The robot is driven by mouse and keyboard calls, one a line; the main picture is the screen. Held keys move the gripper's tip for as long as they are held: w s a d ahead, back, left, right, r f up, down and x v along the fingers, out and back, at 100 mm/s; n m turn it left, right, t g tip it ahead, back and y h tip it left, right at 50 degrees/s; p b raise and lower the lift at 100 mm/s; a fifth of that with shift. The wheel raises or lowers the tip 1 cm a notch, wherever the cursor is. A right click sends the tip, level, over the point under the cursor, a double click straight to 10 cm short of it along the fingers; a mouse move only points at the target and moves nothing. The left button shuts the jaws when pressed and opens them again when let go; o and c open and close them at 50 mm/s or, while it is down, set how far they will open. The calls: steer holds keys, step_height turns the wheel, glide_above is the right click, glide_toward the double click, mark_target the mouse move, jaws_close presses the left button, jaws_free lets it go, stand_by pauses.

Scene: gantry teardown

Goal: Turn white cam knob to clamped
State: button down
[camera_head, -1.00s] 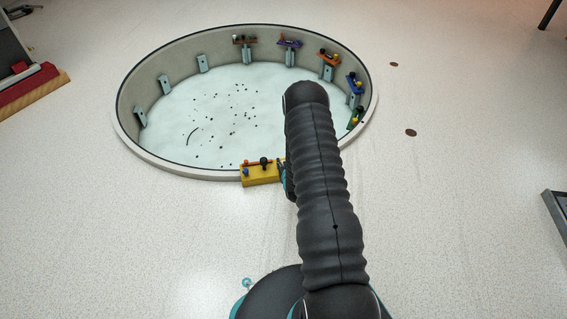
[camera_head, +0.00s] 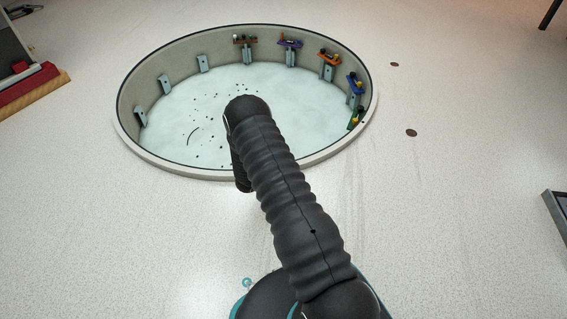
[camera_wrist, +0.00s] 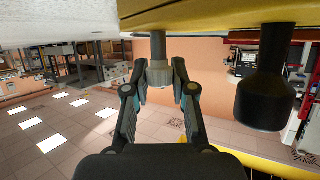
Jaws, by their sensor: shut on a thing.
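In the wrist view a pale grey-white knob (camera_wrist: 159,76) sticks out below a yellow block (camera_wrist: 215,17). My gripper (camera_wrist: 160,64) has one finger on each side of this knob and is shut on it. The knob's turned position cannot be read from these frames. A larger black knob (camera_wrist: 264,92) stands out from the same block to the right, apart from the fingers. In the head view my arm hides the gripper, the knob and the yellow block.
A round walled pit (camera_head: 190,172) with a pale floor and scattered dark bits lies ahead. Several small brackets with coloured parts line its far and right wall. A red and wooden fixture (camera_head: 30,88) is at the left. The floor to the right is mostly clear.

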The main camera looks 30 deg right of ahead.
steer(key=shift+m+g+h, duration=0.4)
steer(key=shift+m+g, duration=0.6)
steer(key=shift+g, duration=0.1)
steer(key=c, duration=0.9)
jaws_free()
steer(key=shift+c, duration=0.2)
steer(key=v, duration=1.2)
steer(key=shift+f, duration=0.1)
